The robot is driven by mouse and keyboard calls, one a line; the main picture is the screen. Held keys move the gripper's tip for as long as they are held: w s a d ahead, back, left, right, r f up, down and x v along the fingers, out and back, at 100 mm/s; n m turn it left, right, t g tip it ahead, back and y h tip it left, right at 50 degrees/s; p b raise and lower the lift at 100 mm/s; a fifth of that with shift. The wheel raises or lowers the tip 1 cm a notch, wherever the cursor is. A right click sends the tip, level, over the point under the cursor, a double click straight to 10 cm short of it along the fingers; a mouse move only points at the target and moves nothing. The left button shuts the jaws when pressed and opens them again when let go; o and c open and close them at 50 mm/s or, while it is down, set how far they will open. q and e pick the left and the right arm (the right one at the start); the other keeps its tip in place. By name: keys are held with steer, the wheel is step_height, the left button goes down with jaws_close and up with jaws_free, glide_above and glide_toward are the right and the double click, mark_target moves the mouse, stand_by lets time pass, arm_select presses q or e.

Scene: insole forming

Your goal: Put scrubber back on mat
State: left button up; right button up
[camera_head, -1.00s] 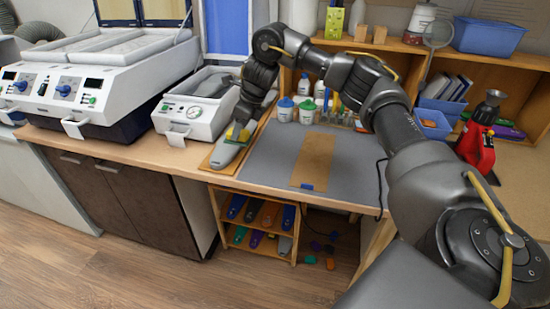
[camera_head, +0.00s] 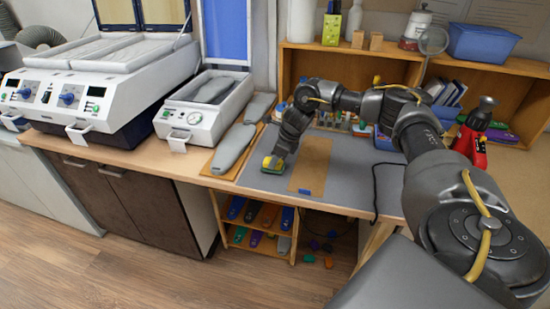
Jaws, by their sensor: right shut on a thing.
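The scrubber (camera_head: 271,164), yellow above and green below, is in my right gripper (camera_head: 276,155), which is shut on it. It is at or just above the left part of the grey mat (camera_head: 345,180); I cannot tell if it touches. A brown rectangular sheet (camera_head: 312,163) with a blue tab at its near end lies on the mat just right of the scrubber. Grey foot forms (camera_head: 233,147) lie on a brown board left of the mat. My left gripper is not in view.
A white machine (camera_head: 200,112) with an open blue lid stands left of the forms. Bottles and tools stand behind my right arm. A red tool (camera_head: 471,140) and a dark cable (camera_head: 377,190) are to the right.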

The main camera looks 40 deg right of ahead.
steer(key=shift+f, duration=0.5)
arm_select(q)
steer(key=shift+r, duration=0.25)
arm_select(e)
steer(key=o, duration=1)
steer(key=shift+f, duration=0.1)
steer(key=shift+c, duration=0.2)
steer(key=shift+r, duration=0.25)
steer(key=shift+d+r, duration=0.1)
steer(key=shift+r, duration=0.25)
arm_select(q)
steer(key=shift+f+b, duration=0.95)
steer(key=shift+b, duration=0.05)
arm_select(e)
steer(key=v, duration=1.1)
steer(key=shift+s, duration=0.15)
